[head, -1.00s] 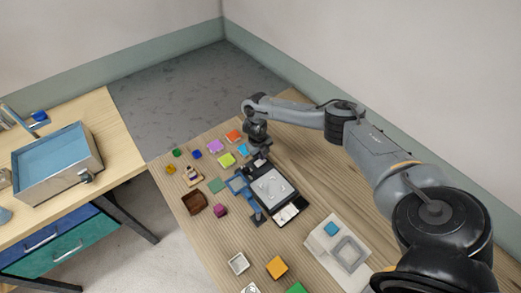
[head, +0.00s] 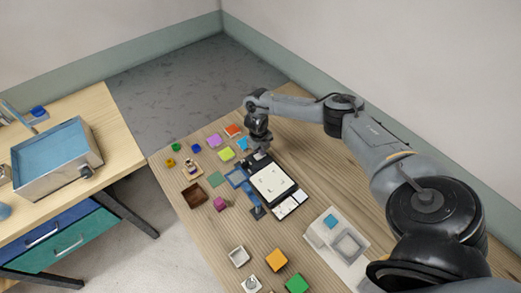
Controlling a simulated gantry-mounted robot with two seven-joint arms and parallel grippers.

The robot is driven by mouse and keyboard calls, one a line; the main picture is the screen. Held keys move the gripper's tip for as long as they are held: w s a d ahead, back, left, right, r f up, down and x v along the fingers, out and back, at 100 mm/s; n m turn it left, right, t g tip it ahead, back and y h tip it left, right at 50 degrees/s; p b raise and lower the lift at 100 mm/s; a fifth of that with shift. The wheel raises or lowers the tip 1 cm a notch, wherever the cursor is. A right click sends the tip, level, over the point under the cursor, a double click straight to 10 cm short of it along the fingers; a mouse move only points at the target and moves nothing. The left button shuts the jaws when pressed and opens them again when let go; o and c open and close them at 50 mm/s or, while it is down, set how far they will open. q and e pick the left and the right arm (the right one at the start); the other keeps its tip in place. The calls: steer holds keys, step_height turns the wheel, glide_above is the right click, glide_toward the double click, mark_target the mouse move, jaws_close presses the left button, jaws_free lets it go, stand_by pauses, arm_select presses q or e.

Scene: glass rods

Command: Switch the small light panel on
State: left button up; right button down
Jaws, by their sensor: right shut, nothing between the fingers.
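The small light panel (head: 272,187) lies on the wooden table, a black frame around a bright white face. A few small pieces lie on that face, too small to make out. My right gripper (head: 262,152) is shut and empty, pointing down at the panel's far end. I cannot tell whether its tips touch the panel there. The switch itself is not clear at this size. My left gripper is out of view.
A blue frame on a stand (head: 236,178) is beside the panel's left edge. A brown box (head: 193,195) and several coloured squares lie to the left. A white tray (head: 348,245) is at the near right. The wood right of the panel is clear.

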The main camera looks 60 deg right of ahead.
steer(key=shift+a, duration=0.2)
steer(key=shift+w+a+r+p, duration=0.1)
steer(key=shift+w+a+p, duration=0.2)
steer(key=shift+a, duration=0.35)
